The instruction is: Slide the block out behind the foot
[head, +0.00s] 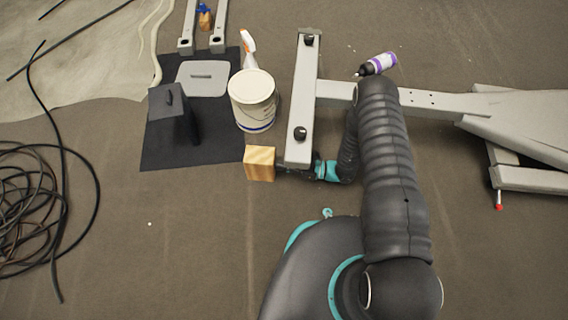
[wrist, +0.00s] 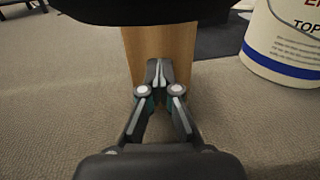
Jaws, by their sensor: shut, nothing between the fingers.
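The wooden block (head: 260,163) stands on the floor at the near left corner of the machine's grey foot bar (head: 302,115). It also shows in the wrist view (wrist: 178,42), upright straight ahead, its top hidden by a dark overhanging shape (wrist: 140,8). My gripper (wrist: 157,72) is shut and empty, its fingertips pointing at the block's face. They look touching or very close; I cannot tell which. In the head view my gripper (head: 284,169) is low at the near end of the bar, right of the block, and partly hidden.
A white bucket (head: 252,98) stands left of the bar, with a spray bottle (head: 248,48) behind it. A dark mat (head: 165,148) lies further left. A purple-and-white bottle (head: 383,63) lies behind my arm. Cables (head: 40,210) coil at left. Floor left of the block is clear.

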